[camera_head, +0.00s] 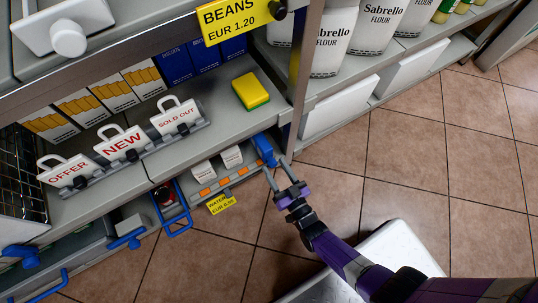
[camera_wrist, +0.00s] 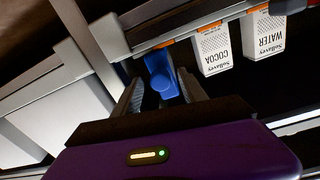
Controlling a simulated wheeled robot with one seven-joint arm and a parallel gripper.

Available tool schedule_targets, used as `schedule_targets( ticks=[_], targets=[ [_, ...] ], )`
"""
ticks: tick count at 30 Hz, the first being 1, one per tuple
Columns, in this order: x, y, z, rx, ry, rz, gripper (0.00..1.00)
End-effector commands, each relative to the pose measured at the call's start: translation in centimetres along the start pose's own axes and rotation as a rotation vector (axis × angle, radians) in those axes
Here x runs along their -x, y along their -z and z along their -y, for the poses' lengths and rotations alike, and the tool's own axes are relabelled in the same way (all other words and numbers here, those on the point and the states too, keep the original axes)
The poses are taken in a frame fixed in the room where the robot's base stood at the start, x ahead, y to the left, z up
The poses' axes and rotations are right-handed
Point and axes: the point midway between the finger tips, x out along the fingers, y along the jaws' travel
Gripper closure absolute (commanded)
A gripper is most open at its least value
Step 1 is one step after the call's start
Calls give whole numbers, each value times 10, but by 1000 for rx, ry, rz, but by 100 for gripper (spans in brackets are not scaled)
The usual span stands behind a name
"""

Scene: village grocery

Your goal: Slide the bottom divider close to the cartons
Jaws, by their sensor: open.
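The bottom divider (camera_head: 264,149) is blue and stands at the right end of the lowest shelf, near the shelf post. Its blue knob also shows in the wrist view (camera_wrist: 161,76). Two white cartons stand left of it in the head view, a front one (camera_head: 203,172) and one nearer the divider (camera_head: 231,157), with a gap between. In the wrist view they read COCOA (camera_wrist: 213,50) and WATER (camera_wrist: 265,36). My gripper (camera_head: 276,165) is open, with its fingers on either side of the knob; whether they touch it I cannot tell.
An orange-marked rail and a yellow WATER price tag (camera_head: 221,203) run along the shelf front. A blue wire loop (camera_head: 172,208) hangs further left. The shelf above holds OFFER, NEW and SOLD OUT signs (camera_head: 122,146) and a yellow sponge (camera_head: 251,91).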

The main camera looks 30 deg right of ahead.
Motion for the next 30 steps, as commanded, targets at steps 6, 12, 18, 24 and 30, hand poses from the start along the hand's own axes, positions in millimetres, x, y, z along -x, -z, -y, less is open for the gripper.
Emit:
schedule_targets(
  ticks=[6, 12, 18, 24, 30],
  targets=[
    [-34, -1, 0, -1, 0, -2, 50],
    [-50, 0, 0, -1, 0, -1, 50],
    [-52, 0, 0, 0, 0, 1, 50],
    [-52, 0, 0, 0, 0, 0, 70],
    [-51, 0, 0, -1, 0, 0, 100]
  ],
)
